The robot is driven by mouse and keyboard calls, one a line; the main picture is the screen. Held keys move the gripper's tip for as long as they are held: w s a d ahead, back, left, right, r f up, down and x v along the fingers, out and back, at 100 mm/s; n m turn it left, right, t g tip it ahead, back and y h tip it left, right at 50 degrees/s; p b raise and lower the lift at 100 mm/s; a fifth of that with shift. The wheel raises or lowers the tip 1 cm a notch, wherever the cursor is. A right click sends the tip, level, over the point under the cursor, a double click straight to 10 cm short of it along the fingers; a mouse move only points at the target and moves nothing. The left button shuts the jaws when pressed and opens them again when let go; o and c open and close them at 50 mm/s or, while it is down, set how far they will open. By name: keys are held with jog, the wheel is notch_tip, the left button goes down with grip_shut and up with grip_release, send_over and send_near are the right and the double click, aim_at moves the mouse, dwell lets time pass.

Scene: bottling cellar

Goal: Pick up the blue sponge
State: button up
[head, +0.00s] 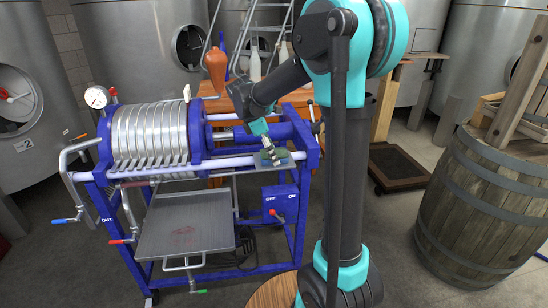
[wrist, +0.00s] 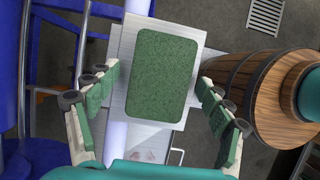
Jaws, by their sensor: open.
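A green, speckled, sponge-like pad (wrist: 164,76) with rounded corners lies flat on a light grey metal plate (wrist: 124,66) in the wrist view. In the head view my gripper (head: 272,148) is over the right end of the blue filter press (head: 303,150), just above a small dark greenish patch. Whether the fingertips are at pad height, I cannot tell.
The press's ribbed metal plates (head: 150,133) and gauge (head: 96,97) are left of my gripper. A grey drip tray (head: 185,225) is below. Behind stands a wooden table (head: 213,105) with an orange bottle (head: 215,70). A large barrel (head: 490,205) stands right.

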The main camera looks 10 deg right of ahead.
jog(key=shift+c, duration=0.5)
jog(key=c, duration=0.8)
jog(key=shift+o, duration=0.2)
jog(key=shift+r, duration=0.1)
notch_tip(320, 180, up, 20)
jog(key=shift+r, duration=0.2)
